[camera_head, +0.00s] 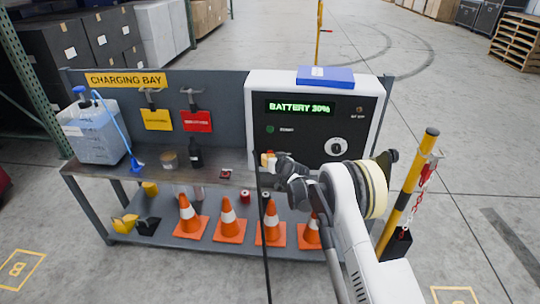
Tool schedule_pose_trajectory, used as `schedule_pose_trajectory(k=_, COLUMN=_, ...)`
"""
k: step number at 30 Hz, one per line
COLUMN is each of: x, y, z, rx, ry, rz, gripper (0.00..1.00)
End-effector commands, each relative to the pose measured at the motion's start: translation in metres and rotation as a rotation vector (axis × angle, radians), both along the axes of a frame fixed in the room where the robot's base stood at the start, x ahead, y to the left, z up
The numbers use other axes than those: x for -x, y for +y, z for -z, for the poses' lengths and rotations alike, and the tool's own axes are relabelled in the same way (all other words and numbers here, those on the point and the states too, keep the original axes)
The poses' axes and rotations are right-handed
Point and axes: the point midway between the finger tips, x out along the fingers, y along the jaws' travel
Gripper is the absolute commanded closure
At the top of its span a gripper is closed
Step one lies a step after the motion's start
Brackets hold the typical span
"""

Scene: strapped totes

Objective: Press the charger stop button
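The charger (256,100) is a white cabinet with a black front panel at the right end of the charging bay bench. Its green display (300,107) reads "BATTERY 30%". Below the display, on the left, is a small green button (270,129) with a label too small to read surely. A small dark reddish round part (360,109) with a tiny label sits at the upper right, and a white round knob (336,147) at the lower right. I cannot tell which is the stop button. My gripper (269,161) is below the green button, apparently apart from it. Its finger opening is unclear.
A blue box (325,76) lies on the charger. The bench (140,178) holds a jug (95,135), a dark bottle (195,153) and a tin (169,159). Orange cones (229,220) stand on the lower shelf. A yellow-black post (408,190) with red chain stands right.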

Motion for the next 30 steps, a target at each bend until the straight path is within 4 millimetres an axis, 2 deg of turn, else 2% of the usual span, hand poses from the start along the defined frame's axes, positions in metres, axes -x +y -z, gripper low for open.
schedule_pose_trajectory(k=5, x=0.001, y=0.0, z=0.0, rx=0.0, ry=0.0, rz=0.0, gripper=1.0)
schedule_pose_trajectory(k=15, x=0.016, y=0.001, z=0.0, rx=0.001, ry=0.0, rz=0.0, gripper=1.0)
schedule_pose_trajectory(k=25, x=0.018, y=0.001, z=0.0, rx=0.001, ry=0.0, rz=0.0, gripper=1.0)
schedule_pose_trajectory(k=30, x=0.033, y=0.002, z=0.0, rx=0.0, ry=0.0, rz=-0.001, gripper=1.0)
